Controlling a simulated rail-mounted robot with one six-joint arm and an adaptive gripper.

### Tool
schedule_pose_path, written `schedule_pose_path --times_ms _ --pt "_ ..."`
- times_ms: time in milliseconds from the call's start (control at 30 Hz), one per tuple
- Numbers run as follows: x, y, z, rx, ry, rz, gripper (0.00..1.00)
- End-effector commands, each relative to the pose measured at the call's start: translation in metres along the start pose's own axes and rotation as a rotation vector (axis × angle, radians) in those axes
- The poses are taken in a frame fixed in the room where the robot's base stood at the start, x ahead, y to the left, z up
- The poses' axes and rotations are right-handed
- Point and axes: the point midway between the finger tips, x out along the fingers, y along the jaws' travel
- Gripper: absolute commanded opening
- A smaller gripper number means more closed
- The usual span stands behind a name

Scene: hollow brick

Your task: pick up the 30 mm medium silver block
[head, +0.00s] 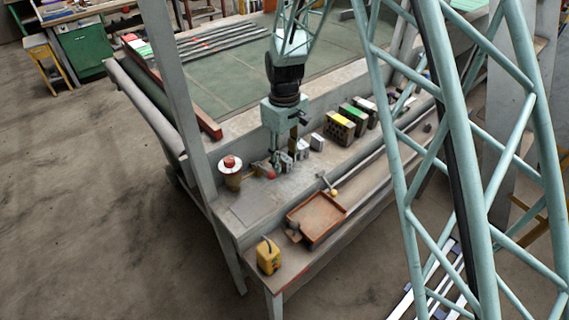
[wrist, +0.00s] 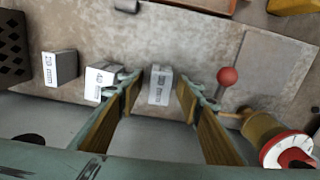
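Three silver blocks stand in a row on the grey bench. In the wrist view one block (wrist: 160,86), its label appearing to read 30 mm, shows between the fingers of my gripper (wrist: 162,97). Gaps show on both sides of it. A second silver block (wrist: 102,80) stands just left of the left finger, and a third (wrist: 60,68) farther left; their labels are hard to read. In the head view my gripper (head: 287,156) points down at the row's near-left end. Two blocks (head: 302,149) (head: 317,142) show to its right; the block at the fingers is partly hidden.
A red ball knob (wrist: 228,76) and a red-and-white topped brass cylinder (wrist: 268,132) stand close right of the right finger. Hollow bricks (head: 340,127) stand beyond the blocks. A rust-coloured tray (head: 316,219) and yellow box (head: 268,256) lie nearer the front.

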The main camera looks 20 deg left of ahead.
Motion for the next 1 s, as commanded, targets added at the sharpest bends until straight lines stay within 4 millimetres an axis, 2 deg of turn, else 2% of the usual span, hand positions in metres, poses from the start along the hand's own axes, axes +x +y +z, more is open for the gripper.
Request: schedule_pose_path --times_ms 133,667,1000 --pt "0.0051 0.0000 0.0000 0.000 0.000 0.000 0.33" --pt "0.0053 -0.0001 0.0001 0.000 0.000 0.000 0.33" --pt "0.0052 -0.0001 0.0001 0.000 0.000 0.000 0.04"
